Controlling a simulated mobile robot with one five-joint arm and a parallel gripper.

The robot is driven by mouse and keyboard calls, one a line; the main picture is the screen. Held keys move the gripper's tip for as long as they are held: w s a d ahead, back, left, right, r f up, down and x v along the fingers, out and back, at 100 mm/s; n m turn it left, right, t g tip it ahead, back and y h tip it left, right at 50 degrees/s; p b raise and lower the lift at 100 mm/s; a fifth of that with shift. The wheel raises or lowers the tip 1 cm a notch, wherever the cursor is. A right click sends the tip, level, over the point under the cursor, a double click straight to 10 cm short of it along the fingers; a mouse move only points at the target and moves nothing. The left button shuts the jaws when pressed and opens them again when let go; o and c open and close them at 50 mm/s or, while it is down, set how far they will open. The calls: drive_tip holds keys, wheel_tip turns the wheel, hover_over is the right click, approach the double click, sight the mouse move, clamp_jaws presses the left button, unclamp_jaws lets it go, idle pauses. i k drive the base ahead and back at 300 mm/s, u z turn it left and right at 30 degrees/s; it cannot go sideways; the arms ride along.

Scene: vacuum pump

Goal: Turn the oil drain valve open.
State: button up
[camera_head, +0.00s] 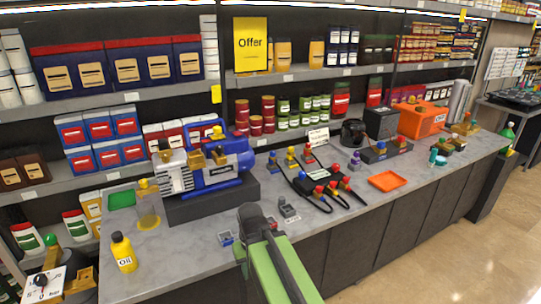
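The blue vacuum pump (218,168) sits on a dark block on the grey counter, left of centre. Its silver finned end (174,172) faces left, and brass fittings (165,153) show on top. A small yellow-brass part (146,187) is at its lower left, above a yellowish patch or vessel (149,219). I cannot tell for sure which part is the oil drain valve. My green arm reaches in from the bottom, and my dark gripper (252,216) is over the counter, in front of the pump and apart from it. Its fingers are too unclear to read.
A yellow oil bottle (123,252) stands at the left front. Small grey parts (288,207) lie right of my gripper. A black manifold with hoses (322,188), an orange tray (387,181) and an orange case (421,118) lie farther right. Stocked shelves rise behind.

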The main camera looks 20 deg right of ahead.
sight(143, 184)
drive_tip(key=z, duration=2.2)
drive_tip(key=k, duration=2.3)
drive_tip(key=u, duration=1.35)
drive_tip(key=i, duration=1.95)
drive_tip(key=u, duration=0.1)
